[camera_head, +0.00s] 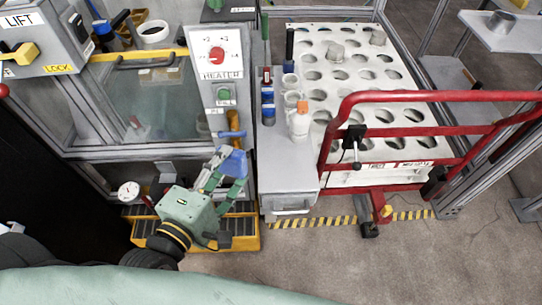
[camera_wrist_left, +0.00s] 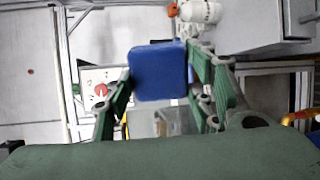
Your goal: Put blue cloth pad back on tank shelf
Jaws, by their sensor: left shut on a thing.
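The blue cloth pad (camera_head: 236,162) is between the fingers of my left gripper (camera_head: 226,176), in front of the tank cabinet. In the left wrist view the blue pad (camera_wrist_left: 158,70) sits squarely between the two green fingers of my left gripper (camera_wrist_left: 160,95), which are shut on it. The tank (camera_head: 150,100) has a glass front and stands at the left. I cannot tell which surface is the tank shelf. My right gripper is not in view.
A grey side bench (camera_head: 285,165) with several bottles stands right of the gripper. Beyond it are a perforated white rack (camera_head: 345,80) and a red rail (camera_head: 430,95). The heater panel (camera_head: 217,62) is behind the gripper. A yellow step (camera_head: 245,240) lies below. Floor is clear at lower right.

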